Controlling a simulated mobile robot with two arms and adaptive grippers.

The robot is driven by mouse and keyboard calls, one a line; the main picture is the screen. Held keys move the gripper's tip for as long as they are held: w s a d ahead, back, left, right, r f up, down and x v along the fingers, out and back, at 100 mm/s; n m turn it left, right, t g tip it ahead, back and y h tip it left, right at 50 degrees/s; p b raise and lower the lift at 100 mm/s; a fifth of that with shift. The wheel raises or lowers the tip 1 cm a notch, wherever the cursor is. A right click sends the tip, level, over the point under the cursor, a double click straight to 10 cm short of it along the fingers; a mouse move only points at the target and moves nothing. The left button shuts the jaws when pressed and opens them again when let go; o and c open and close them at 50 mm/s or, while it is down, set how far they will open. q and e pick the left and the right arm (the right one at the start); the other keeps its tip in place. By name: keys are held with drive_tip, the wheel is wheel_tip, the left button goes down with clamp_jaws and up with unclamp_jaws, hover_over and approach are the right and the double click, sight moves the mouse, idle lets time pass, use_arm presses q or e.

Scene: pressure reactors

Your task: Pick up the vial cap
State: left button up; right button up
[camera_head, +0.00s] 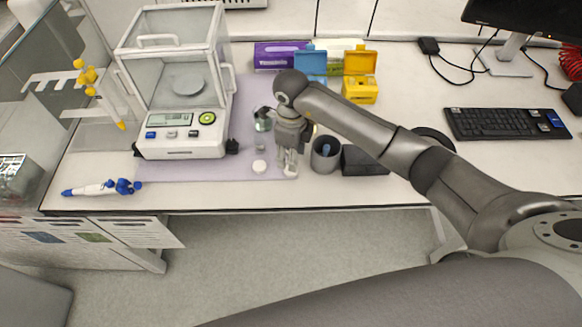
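A small white round piece (259,166), which looks like a cap, lies on the lilac mat (205,172) in front of the balance. A smaller grey piece (260,147) sits just behind it; I cannot tell which of the two is the vial cap. My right gripper (290,165) points down over the mat's right part, a little to the right of the white piece and apart from it. Its fingers are small and pale here, so I cannot tell whether they are open or hold anything. My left gripper is not in view.
A balance with a glass draft shield (180,135) stands left. A small glass vessel (263,122) is behind the gripper. A grey cup (325,155) and a dark box (364,160) stand right of it. A pipette (100,188) lies near the front edge.

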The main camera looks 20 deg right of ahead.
drive_tip(key=shift+s+a+f+p, duration=0.1)
drive_tip(key=shift+s+f+p, duration=0.05)
drive_tip(key=shift+f+p, duration=0.2)
wheel_tip(320, 180, down, 4)
drive_tip(key=shift+s+r+p, duration=0.1)
drive_tip(key=shift+r+p, duration=0.15)
drive_tip(key=shift+p, duration=0.55)
drive_tip(key=shift+f, duration=0.5)
drive_tip(key=c, duration=0.4)
